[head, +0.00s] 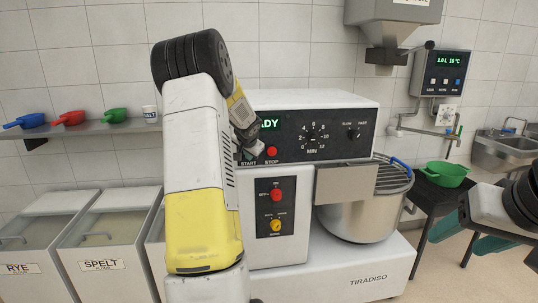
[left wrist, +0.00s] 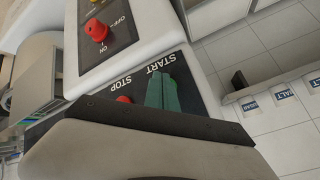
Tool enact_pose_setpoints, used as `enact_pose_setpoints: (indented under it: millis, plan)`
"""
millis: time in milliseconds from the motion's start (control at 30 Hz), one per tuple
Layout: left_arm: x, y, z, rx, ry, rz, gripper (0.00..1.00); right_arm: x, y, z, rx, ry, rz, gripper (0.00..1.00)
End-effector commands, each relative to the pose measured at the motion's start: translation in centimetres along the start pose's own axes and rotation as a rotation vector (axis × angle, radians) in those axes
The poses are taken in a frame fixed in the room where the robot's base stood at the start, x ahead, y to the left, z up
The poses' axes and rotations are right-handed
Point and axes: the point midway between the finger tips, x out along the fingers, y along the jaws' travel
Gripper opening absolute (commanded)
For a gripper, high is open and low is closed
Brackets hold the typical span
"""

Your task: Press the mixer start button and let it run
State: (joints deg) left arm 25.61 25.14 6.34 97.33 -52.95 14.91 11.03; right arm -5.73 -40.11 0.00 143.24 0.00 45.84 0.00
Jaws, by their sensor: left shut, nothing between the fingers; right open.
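The white mixer (head: 345,263) stands in the middle of the head view, with a dark control panel on its upper front. The red STOP button (head: 272,151) shows there, and also in the left wrist view (left wrist: 124,99). My left gripper (head: 249,153) is shut and empty at the panel, by the START label. In the left wrist view its green fingertips (left wrist: 162,92) lie over the spot beside START and hide the start button; I cannot tell whether they touch it. The display (head: 270,124) shows green letters ending in "DY". My right gripper (head: 470,232) is open and empty at the right.
The steel bowl (head: 358,221) sits under a wire guard (head: 393,179). Red (head: 276,195) and yellow (head: 276,225) knobs are on the lower panel. A green bowl (head: 442,174) stands on a dark table to the right. Flour bins (head: 102,265) and a shelf (head: 75,130) with scoops are left.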

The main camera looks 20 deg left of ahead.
Motion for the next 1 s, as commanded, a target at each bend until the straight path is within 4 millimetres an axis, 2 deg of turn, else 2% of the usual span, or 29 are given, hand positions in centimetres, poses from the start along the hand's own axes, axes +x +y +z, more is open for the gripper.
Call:
enact_pose_setpoints:
  millis: [1000]
  plan:
    - [0.53,-0.42,-0.51,0.000,0.002,0.000,0.00,0.00,0.00,0.00,0.000,0.000,0.000,0.59]
